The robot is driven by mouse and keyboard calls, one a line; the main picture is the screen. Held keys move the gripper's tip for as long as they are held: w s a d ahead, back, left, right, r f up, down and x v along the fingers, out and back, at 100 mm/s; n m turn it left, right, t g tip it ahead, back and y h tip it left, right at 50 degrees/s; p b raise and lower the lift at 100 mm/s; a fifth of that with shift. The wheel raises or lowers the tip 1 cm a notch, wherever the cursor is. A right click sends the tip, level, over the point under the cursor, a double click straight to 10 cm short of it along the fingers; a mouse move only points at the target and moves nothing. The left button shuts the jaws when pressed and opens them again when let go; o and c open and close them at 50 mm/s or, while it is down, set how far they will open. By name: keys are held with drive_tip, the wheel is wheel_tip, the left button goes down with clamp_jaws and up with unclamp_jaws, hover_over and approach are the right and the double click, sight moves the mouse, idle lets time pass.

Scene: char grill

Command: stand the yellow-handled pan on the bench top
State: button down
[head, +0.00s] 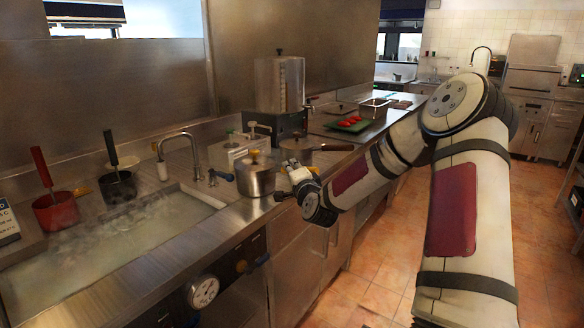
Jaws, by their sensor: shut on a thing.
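A steel pan (256,181) with a lid and a yellowish knob is near the front edge of the bench top (226,221), just right of the sink. I cannot tell whether its base touches the bench. My gripper (285,190) is right against the pan's right side, reaching in from the right, and is shut on it. The jaws are small and partly hidden by the wrist, so the exact grip on the handle is unclear. A yellow part shows just above the wrist; I cannot tell if it is the handle.
A sink basin (115,245) of cloudy water lies left, with a red pot (56,212) and a black pot (119,188) at its rim. A tap (190,152) stands behind. A brown-handled pan (308,151), a white box (232,153) and a green tray (350,125) crowd the bench beyond.

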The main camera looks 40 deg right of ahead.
drive_tip(key=shift+r, duration=0.15)
drive_tip(key=c, duration=1.8)
unclamp_jaws()
drive_tip(key=shift+f, duration=0.25)
drive_tip(key=o, duration=0.4)
drive_tip(key=shift+c, duration=0.2)
drive_tip(key=shift+r, duration=0.15)
